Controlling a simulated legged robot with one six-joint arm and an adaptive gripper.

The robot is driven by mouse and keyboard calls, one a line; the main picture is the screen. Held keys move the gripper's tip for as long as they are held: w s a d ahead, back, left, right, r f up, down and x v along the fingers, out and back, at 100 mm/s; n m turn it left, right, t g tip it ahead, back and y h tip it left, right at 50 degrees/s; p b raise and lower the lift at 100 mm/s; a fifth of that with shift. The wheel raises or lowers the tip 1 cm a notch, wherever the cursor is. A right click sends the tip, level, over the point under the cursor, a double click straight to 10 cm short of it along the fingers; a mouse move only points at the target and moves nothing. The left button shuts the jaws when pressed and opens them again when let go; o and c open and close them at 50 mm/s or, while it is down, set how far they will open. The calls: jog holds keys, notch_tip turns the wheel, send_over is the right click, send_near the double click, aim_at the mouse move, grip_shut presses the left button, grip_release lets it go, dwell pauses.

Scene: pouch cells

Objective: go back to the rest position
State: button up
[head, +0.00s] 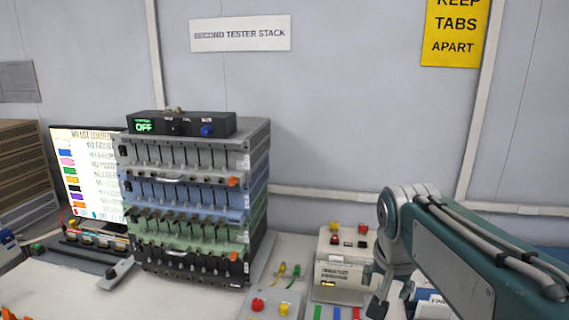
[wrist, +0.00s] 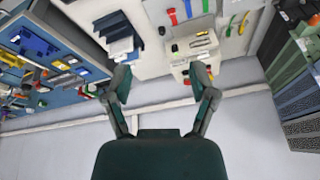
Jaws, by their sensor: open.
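My gripper (wrist: 161,84) is open in the wrist view, with its two dark fingers apart and nothing between them. In the head view my gripper (head: 387,302) hangs at the lower right, below the bent wrist of my teal and grey arm. It is in front of the right side of a white box with red and yellow buttons (head: 342,273). The fingertips are partly cut off by the lower edge there. In the wrist view the same white box (wrist: 197,45) shows beyond the fingers.
A tester stack (head: 190,200) stands on the bench left of centre, with a black unit reading OFF (head: 182,124) on top. A lit screen (head: 88,170) is behind it at left. In the wrist view, a blue surface (wrist: 60,55) with several small items lies at left.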

jog(key=s+a+f+n+t, duration=0.1)
jog(key=s+f+n, duration=0.1)
jog(key=s, duration=0.5)
jog(key=s+a+f+n+t+y, duration=0.1)
jog(key=s+f+n, duration=0.2)
jog(key=s, duration=0.4)
jog(key=shift+s+f+n, duration=0.3)
jog(key=shift+s+f, duration=0.05)
jog(key=shift+f, duration=0.15)
